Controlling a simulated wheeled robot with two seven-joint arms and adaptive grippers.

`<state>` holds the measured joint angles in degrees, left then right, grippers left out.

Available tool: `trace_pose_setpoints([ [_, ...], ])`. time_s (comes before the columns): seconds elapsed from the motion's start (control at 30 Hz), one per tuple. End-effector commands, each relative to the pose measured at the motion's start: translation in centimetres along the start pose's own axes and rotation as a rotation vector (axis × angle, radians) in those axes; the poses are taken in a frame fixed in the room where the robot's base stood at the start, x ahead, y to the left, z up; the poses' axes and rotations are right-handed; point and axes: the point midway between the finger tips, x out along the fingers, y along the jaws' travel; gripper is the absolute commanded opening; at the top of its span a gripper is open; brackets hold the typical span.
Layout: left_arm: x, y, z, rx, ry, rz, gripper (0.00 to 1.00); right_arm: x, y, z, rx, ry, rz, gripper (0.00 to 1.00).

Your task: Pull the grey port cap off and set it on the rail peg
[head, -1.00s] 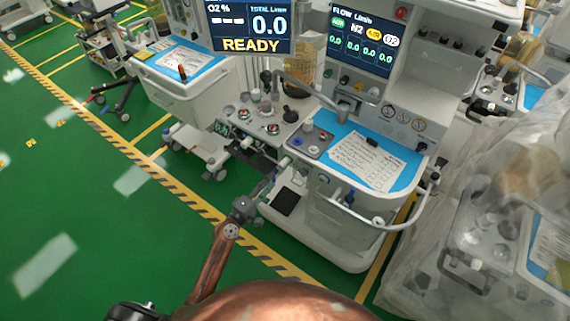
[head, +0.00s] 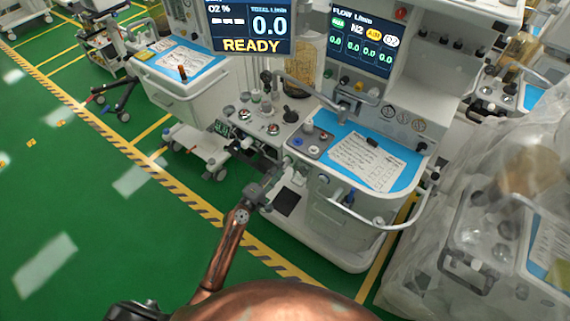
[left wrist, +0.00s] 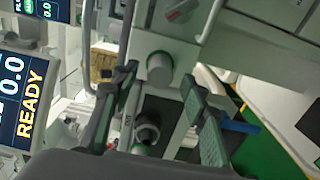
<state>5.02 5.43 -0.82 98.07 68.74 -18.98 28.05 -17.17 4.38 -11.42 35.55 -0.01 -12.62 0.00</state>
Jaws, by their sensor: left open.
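In the left wrist view, a short grey cylindrical cap (left wrist: 160,67) with a green ring at its base sits on the machine's pale panel. My left gripper (left wrist: 159,77) is open and empty, one finger on each side of the cap's position in the picture. I cannot tell how far the fingertips are from it. In the head view my left gripper (head: 274,174) is at the left front side of the middle cart (head: 345,225), small and partly lost against it. The rail peg cannot be made out with certainty. My right gripper is not in view.
A dark round fitting (left wrist: 147,132) shows between the fingers, and a blue piece (left wrist: 240,126) lies right of them. A curved white handle (head: 370,222) runs along the cart's front. A plastic-covered cart (head: 480,240) stands at right. Green floor at left is open.

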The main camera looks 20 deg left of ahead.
Motion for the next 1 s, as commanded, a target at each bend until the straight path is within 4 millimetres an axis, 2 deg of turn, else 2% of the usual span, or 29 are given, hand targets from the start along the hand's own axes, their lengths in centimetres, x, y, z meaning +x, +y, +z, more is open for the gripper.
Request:
trace_pose_setpoints([
  [0.1, 1.6, -0.1, 0.0, 0.0, -0.001, 0.0, 0.41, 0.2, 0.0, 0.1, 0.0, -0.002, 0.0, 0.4],
  [0.33, 3.3, -0.1, 0.0, 0.0, -0.001, 0.0, 0.41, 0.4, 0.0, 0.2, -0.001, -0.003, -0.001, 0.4],
  [1.0, 3.6, 0.0, 0.0, 0.002, 0.0, 0.0, 0.41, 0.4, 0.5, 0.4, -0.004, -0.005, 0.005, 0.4],
])
